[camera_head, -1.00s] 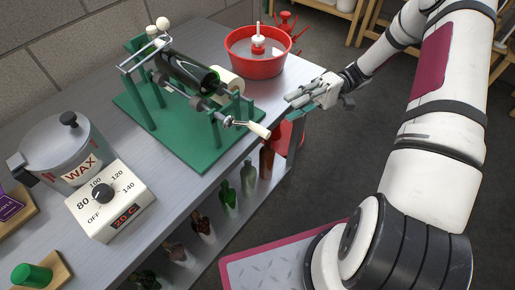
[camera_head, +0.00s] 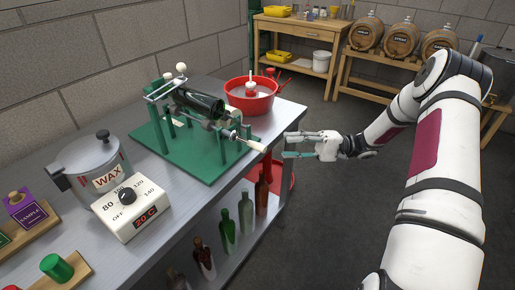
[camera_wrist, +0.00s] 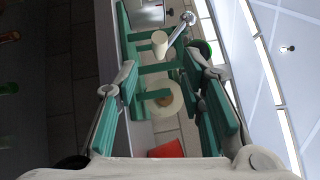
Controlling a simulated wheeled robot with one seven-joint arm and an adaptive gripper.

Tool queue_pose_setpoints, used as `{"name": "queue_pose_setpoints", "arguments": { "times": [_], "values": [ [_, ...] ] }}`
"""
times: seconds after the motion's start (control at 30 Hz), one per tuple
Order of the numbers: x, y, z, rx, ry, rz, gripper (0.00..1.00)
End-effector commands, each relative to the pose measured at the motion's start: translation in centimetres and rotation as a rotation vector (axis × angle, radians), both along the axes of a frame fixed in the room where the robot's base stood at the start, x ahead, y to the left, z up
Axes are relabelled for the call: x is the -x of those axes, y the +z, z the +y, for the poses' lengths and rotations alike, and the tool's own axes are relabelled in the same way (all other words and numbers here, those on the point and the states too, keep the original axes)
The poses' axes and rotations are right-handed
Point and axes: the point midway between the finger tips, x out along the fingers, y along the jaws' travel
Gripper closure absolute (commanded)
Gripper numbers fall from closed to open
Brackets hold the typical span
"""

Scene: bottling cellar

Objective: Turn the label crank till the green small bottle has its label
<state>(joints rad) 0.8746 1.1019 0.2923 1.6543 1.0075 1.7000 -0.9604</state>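The green labelling stand (camera_head: 190,148) stands on the metal bench, with a dark green bottle (camera_head: 198,102) lying across its rollers. No label shows on the visible side of the bottle. The crank has a pale handle (camera_head: 257,146) that sticks out over the bench's front edge; it also shows in the wrist view (camera_wrist: 160,42). My gripper (camera_head: 286,144) is open and empty, to the right of the handle and apart from it. In the wrist view my gripper (camera_wrist: 160,72) has its green-padded fingers spread, with the handle beyond them and a pale label roll (camera_wrist: 163,99) between them.
A red basin (camera_head: 251,100) stands behind the stand. A wax pot (camera_head: 92,167) and its heater dial box (camera_head: 130,208) stand to the left. Several bottles stand on the shelf below, including a green one (camera_head: 227,230). The floor right of the bench is clear.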

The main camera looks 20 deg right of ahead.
Motion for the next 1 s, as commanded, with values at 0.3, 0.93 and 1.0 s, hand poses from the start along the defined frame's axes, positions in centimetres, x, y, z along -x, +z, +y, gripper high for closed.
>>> {"name": "queue_pose_setpoints", "arguments": {
  "times": [0.3, 0.93, 1.0],
  "values": [
    [-1.0, 1.0, 6.3, 0.0, 0.004, -0.001, 0.64],
    [-1.7, 1.3, 10.1, 0.001, 0.001, -0.001, 0.64],
    [-1.7, 1.3, 10.1, 0.001, 0.001, -0.001, 0.71]
  ]
}}
